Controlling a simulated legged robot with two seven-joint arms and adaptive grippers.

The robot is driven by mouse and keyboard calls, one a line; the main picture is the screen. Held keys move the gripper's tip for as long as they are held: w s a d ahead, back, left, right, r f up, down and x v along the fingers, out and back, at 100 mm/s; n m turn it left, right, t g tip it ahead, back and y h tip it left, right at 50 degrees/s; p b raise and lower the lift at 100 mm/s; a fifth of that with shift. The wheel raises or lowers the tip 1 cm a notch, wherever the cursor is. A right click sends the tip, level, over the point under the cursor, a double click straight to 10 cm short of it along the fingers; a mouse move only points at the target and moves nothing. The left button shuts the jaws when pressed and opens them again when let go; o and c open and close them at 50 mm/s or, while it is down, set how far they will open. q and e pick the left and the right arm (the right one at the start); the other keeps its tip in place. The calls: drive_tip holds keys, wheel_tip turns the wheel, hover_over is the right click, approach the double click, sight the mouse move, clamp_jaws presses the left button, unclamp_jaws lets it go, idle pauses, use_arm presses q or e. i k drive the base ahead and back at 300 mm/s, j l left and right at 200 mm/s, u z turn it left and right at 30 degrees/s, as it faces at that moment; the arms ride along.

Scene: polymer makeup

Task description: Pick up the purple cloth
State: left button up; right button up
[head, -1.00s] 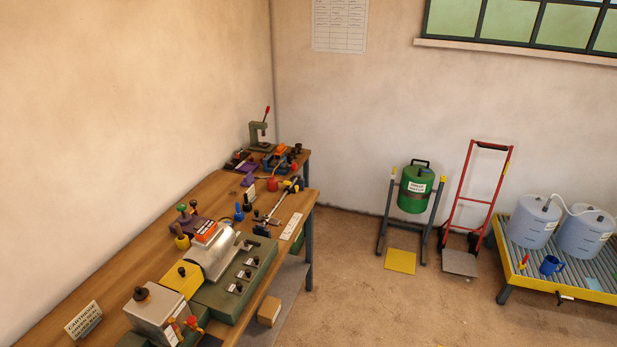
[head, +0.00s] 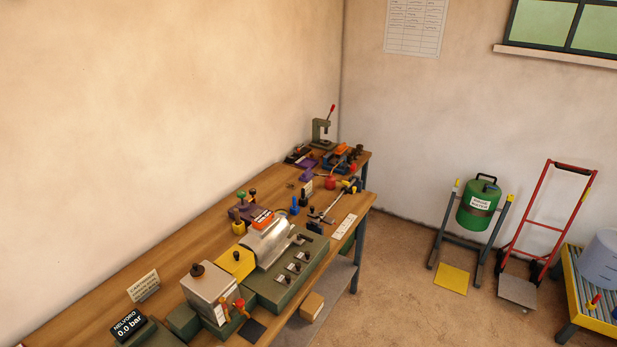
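A small purple patch (head: 308,173) lies toward the far end of the wooden workbench (head: 205,232), near the green press; it may be the purple cloth, but it is too small to be sure. A darker purplish item (head: 246,212) shows behind the silver cylinder, partly hidden by knobs and a red-orange box. Neither of my grippers is in view.
A green machine with a silver cylinder (head: 268,243) and a metal box (head: 211,292) fills the near bench. A green press (head: 321,132) stands at the far end. A green drum (head: 478,207), red hand truck (head: 545,220) and yellow-edged pallet (head: 572,295) stand right.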

sight(307, 175)
drive_tip(key=i+l+z, duration=0.65)
drive_tip(key=i, duration=0.7)
drive_tip(key=i+z, duration=0.25)
drive_tip(key=i, duration=0.65)
